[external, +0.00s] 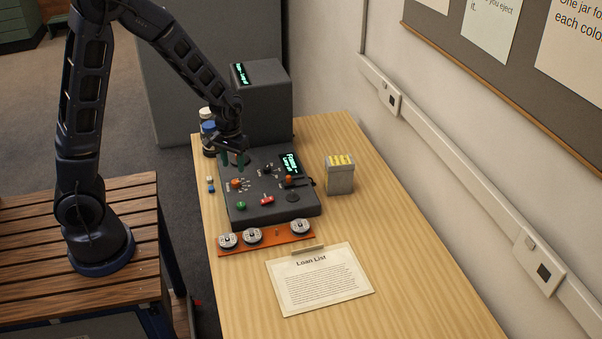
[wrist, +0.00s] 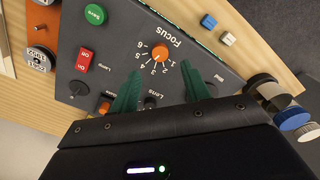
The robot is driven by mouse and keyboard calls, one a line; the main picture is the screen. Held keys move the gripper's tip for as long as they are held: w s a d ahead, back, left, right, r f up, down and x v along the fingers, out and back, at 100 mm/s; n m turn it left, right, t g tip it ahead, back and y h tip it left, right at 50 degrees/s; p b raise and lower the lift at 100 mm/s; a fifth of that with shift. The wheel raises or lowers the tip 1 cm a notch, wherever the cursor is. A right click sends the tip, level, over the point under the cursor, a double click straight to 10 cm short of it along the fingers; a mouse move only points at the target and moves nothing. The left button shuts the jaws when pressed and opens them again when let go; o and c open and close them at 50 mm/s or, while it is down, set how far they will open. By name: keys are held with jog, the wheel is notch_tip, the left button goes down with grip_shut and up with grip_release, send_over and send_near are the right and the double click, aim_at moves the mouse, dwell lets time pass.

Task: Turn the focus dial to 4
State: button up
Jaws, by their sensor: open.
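The focus dial (wrist: 163,53) is a small orange knob on a dark grey control box (wrist: 118,40), with the numbers 1 to 6 printed around one side. I cannot clearly tell which number its pale mark faces. In the external view the orange dial (external: 236,184) sits at the box's left side. My gripper (wrist: 162,72) is open, its two green fingers apart. In the wrist view the fingertips lie either side of and just below the dial, with nothing between them. In the external view my gripper (external: 232,158) is above the box's far left part.
The box also carries a green Save button (wrist: 95,14), a red switch (wrist: 84,61), a lens knob (wrist: 150,103) and a lit screen (external: 289,163). Jars (external: 208,140) stand at the far left. An orange rack (external: 277,236) lies in front. A grey container (external: 340,177) stands right.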

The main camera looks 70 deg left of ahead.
jog(key=shift+r, duration=2.05)
jog(key=s+d+r+m+t, duration=0.1)
jog(key=s+d+r+m, duration=0.15)
jog(key=d+r, duration=0.35)
jog(key=s+d+r+m+t, duration=0.15)
jog(key=s+d+r, duration=0.3)
jog(key=r, duration=0.45)
jog(key=s+d+r+m+t, duration=0.2)
jog(key=s+d+r+m, duration=0.3)
jog(key=s, duration=0.8)
notch_tip(320, 180, up, 3)
jog(key=shift+d+r, duration=0.1)
jog(key=shift+d, duration=1.15)
jog(key=shift+w, duration=0.1)
